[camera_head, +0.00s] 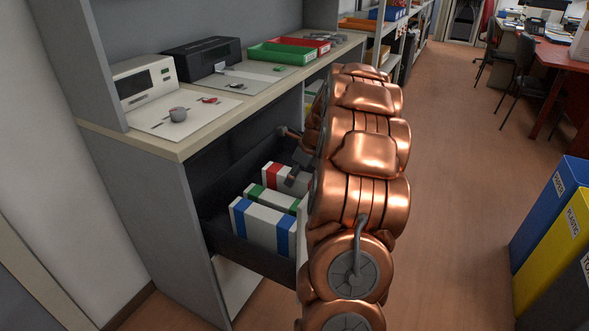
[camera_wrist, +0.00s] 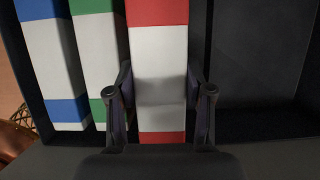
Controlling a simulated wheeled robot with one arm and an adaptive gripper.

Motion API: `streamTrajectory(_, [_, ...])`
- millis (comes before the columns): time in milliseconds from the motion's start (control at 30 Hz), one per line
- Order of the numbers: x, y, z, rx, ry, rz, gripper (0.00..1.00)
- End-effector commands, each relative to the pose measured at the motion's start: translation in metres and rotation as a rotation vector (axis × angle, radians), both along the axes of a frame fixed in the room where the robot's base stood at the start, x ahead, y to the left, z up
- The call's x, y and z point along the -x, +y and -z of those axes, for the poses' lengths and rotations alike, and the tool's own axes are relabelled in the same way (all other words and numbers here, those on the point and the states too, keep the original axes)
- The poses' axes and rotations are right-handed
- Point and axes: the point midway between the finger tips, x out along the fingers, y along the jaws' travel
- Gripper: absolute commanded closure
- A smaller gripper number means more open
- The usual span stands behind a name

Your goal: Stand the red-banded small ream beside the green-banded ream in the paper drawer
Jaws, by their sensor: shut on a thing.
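The red-banded small ream (camera_wrist: 158,65) stands upright between the fingers of my gripper (camera_wrist: 160,100) in the wrist view. My gripper is shut on it. The green-banded ream (camera_wrist: 102,50) is just left of it, with a narrow dark gap between them. In the head view the red-banded ream (camera_head: 275,172) shows behind the green-banded ream (camera_head: 272,198), inside the open dark paper drawer (camera_head: 250,255). My arm hides part of the gripper and the right side of the drawer. I cannot tell whether the red-banded ream touches the drawer floor.
A blue-banded ream (camera_head: 262,225) stands nearest in the drawer, on the other side of the green-banded one. The drawer is empty right of the red-banded ream in the wrist view. The counter (camera_head: 180,148) above holds a grey device, a black box and green (camera_head: 283,53) and red trays.

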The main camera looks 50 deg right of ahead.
Motion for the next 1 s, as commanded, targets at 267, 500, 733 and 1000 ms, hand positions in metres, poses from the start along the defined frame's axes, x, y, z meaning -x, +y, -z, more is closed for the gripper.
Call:
streamTrajectory(267, [0.0,0.001,0.017,-0.002,0.0,0.0,1.0])
streamTrajectory(500, [-0.001,0.0,0.04,0.002,-0.003,0.0,1.0])
streamTrajectory(733, [-0.001,0.0,0.04,0.002,-0.003,0.0,1.0])
streamTrajectory(1000, [-0.001,0.0,0.043,0.002,-0.002,0.0,0.38])
